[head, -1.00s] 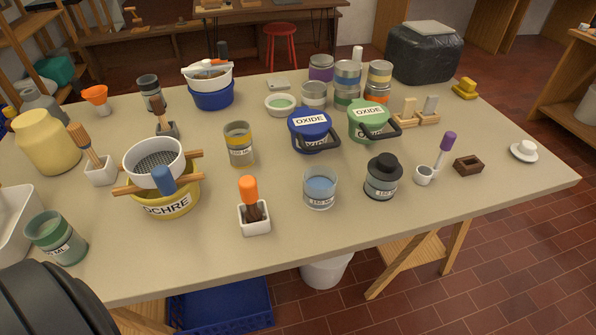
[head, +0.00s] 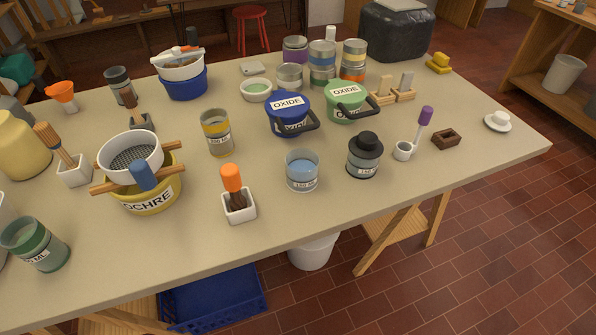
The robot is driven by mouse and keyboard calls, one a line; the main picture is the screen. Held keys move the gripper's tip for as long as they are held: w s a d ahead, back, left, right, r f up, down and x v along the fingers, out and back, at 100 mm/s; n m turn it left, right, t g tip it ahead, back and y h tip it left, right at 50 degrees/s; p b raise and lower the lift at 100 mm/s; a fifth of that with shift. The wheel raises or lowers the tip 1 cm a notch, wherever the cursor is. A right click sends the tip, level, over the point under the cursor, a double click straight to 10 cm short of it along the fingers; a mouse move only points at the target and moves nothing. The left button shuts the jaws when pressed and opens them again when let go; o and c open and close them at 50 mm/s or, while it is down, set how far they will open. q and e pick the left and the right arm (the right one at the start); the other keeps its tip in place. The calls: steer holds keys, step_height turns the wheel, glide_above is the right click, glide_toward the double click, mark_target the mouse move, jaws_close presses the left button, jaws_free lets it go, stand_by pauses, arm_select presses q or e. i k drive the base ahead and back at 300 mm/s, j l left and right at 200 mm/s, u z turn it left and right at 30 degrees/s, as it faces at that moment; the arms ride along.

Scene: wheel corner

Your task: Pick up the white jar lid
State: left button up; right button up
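A white round piece with a raised knob (head: 498,121), which looks like the white jar lid, lies at the right end of the table near its right edge. It rests flat on the tabletop, apart from other things. Nothing covers it. Neither of my grippers is in view.
On the table (head: 330,222), a small brown block (head: 446,138) and a white cup with a purple-topped tool (head: 403,151) stand left of the lid. A black-capped jar (head: 364,160) is farther left. A yellow object (head: 439,64) sits behind. Bare tabletop surrounds the lid.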

mark_target(498, 122)
steer(key=z, duration=1.25)
steer(key=i+l+u, duration=0.15)
steer(key=i+l, duration=0.15)
